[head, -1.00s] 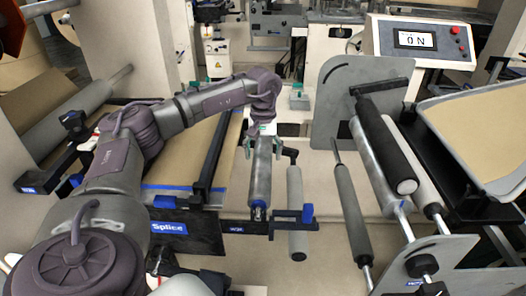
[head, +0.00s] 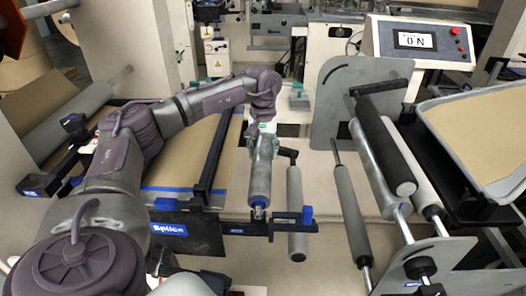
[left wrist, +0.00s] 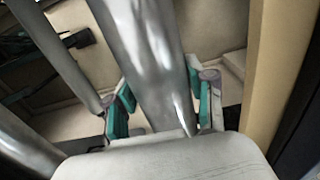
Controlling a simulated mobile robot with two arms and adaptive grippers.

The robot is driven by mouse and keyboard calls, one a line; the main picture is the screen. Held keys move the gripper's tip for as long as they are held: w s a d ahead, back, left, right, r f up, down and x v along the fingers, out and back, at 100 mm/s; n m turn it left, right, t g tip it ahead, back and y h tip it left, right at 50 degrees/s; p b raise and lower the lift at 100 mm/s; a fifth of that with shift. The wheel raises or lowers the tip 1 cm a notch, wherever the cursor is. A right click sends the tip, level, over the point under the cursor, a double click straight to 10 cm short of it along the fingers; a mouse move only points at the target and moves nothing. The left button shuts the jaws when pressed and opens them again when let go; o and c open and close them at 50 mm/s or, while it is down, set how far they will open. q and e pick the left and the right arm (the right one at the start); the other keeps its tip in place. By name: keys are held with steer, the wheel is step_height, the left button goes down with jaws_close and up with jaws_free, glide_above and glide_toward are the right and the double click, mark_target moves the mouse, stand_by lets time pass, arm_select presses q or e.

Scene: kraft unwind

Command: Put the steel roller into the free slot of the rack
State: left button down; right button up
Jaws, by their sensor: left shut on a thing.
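The steel roller (head: 260,182) is a shiny grey cylinder with a blue collar at its near end. My left gripper (head: 263,143) is shut on its far end. In the left wrist view the roller (left wrist: 150,60) runs between the green-padded fingers of the gripper (left wrist: 163,108). The roller's near end is over or at a black bar (head: 262,228) with a blue knob, beside the "Splice" plate; I cannot tell if it rests there. A free slot is not clearly visible. My right gripper is not in view.
A thinner grey roller (head: 297,210) is just right of the steel roller. Another slim roller (head: 352,212) and a set of dark and pale rollers (head: 384,155) stand farther right by a grey side plate (head: 335,110). A control panel (head: 418,40) reads "ON".

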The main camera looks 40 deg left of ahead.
arm_select(q)
steer(key=shift+r+p, duration=2.4)
steer(key=shift+r, duration=0.9)
